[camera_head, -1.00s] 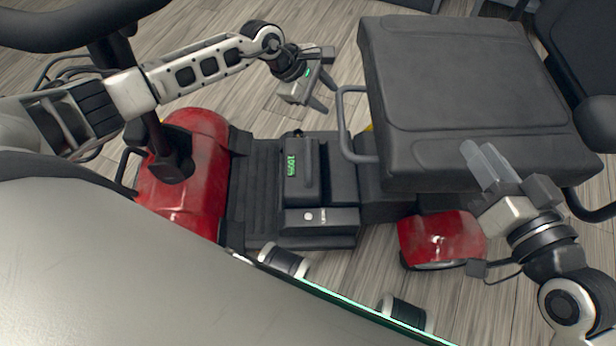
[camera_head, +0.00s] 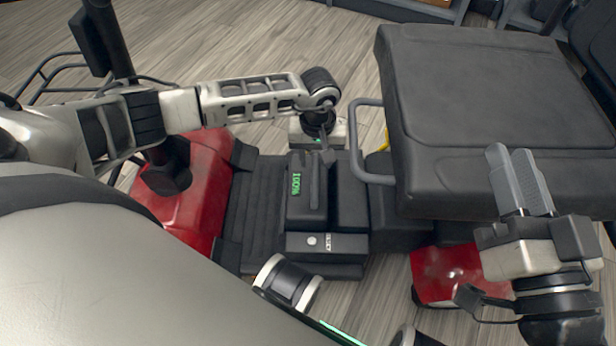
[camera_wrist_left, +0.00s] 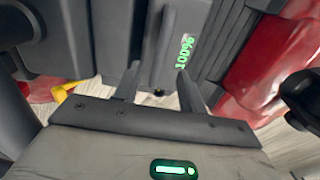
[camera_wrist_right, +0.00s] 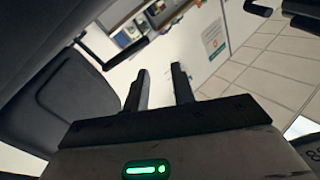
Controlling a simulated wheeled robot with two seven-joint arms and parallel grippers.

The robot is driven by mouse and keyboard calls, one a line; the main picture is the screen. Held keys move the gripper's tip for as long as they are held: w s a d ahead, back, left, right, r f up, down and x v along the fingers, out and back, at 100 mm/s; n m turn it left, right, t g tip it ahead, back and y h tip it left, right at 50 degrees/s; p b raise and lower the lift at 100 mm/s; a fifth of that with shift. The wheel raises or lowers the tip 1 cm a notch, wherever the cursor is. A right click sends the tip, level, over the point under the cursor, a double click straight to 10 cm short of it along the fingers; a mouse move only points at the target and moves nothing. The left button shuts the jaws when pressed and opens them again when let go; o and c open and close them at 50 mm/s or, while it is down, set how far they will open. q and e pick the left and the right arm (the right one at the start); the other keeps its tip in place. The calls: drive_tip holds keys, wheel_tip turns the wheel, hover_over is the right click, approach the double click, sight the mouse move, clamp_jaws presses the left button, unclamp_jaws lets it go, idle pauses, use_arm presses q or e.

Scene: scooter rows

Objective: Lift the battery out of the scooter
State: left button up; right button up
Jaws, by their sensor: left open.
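The battery (camera_head: 297,208) is a dark box with a green 100% readout and a raised handle, seated in the scooter's floor housing (camera_head: 345,193). It also shows in the left wrist view (camera_wrist_left: 185,75), with its handle (camera_wrist_left: 160,45) ahead of my fingers. My left gripper (camera_head: 318,160) is at the battery's far end, pointing toward it. Its fingers (camera_wrist_left: 157,84) are open, with the handle roughly in line with the gap; I see no contact. My right gripper (camera_head: 512,155) is open and empty, over the seat's near edge in the head view.
The black seat (camera_head: 490,95) with a grey armrest loop (camera_head: 365,145) stands right of the battery. The red front body (camera_head: 205,185) and steering column (camera_head: 168,170) are to the left. A box with a round button (camera_head: 325,243) lies at the battery's near side. Wooden floor lies beyond.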

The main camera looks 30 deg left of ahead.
sight(316, 172)
use_arm(q)
wheel_tip(316, 172, down, 2)
drive_tip(key=shift+f+b, duration=0.2)
drive_tip(key=shift+b, duration=0.1)
wheel_tip(316, 172, down, 4)
drive_tip(key=b, duration=0.2)
drive_tip(key=shift+f+b, duration=0.25)
drive_tip(key=shift+b, duration=0.1)
drive_tip(key=shift+f, duration=0.25)
clamp_jaws()
use_arm(e)
wheel_tip(316, 172, up, 7)
drive_tip(key=n+t+y, duration=0.2)
drive_tip(key=n+y, duration=0.3)
drive_tip(key=n, duration=0.2)
drive_tip(key=shift+s+t, duration=0.3)
use_arm(q)
drive_tip(key=shift+a, duration=0.1)
use_arm(e)
drive_tip(key=shift+d+f, duration=0.1)
drive_tip(key=shift+f, duration=0.05)
use_arm(q)
drive_tip(key=shift+w+r, duration=0.15)
drive_tip(key=shift+r, duration=0.1)
